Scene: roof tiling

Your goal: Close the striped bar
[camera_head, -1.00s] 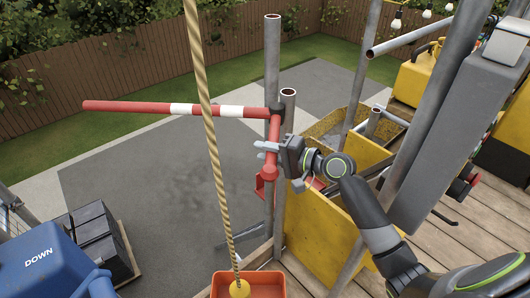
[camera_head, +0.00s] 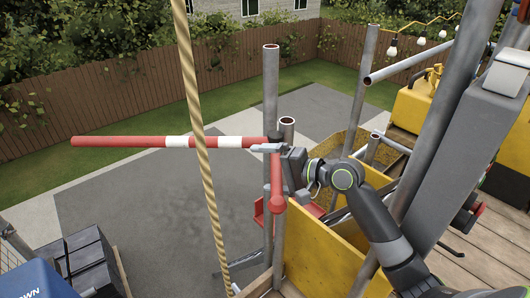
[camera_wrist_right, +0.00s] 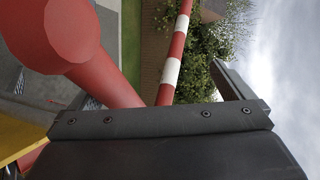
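The red striped bar with white bands (camera_head: 135,142) stretches out level to the left from its pivot by a grey scaffold post in the head view. Its red and white bands also show in the right wrist view (camera_wrist_right: 173,62). A short red arm (camera_head: 277,180) points from the pivot towards me, and its round end is large in the right wrist view (camera_wrist_right: 72,32). My right gripper (camera_head: 264,148) is at the pivot end, close to the bar and short arm. Whether it touches or grips either is unclear. My left gripper is out of view.
A rope (camera_head: 197,120) hangs in front of the bar. Grey scaffold posts (camera_head: 270,90) and a yellow panel (camera_head: 318,245) crowd my right arm. Dark stacked blocks (camera_head: 92,262) and part of a blue container (camera_head: 35,280) are at lower left.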

